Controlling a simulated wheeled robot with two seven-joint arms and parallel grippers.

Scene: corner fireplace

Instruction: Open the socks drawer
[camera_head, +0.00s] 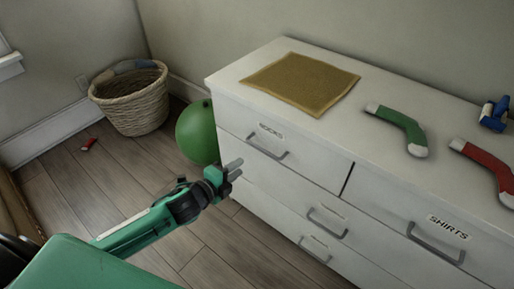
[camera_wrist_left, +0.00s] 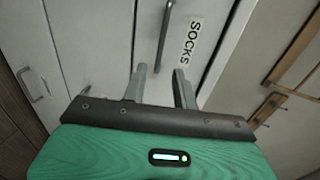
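The socks drawer (camera_head: 312,168) is the upper left drawer of the white dresser and looks shut. Its bar handle (camera_head: 266,151) sits below a small label in the head view. In the left wrist view the handle (camera_wrist_left: 164,36) is just beyond my fingertips, beside the label SOCKS (camera_wrist_left: 192,38). My left gripper (camera_head: 235,168) is in front of the drawer's left part, slightly below and left of the handle. It also shows in the left wrist view (camera_wrist_left: 159,78), fingers apart, with nothing between them. My right gripper is not in view.
The dresser top (camera_head: 330,125) holds a brown cloth (camera_head: 300,82), a green sock (camera_head: 398,128), a red sock (camera_head: 485,165) and a blue object (camera_head: 494,114). A green balloon (camera_head: 196,132) is beside the dresser. A wicker basket (camera_head: 133,103) stands in the corner.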

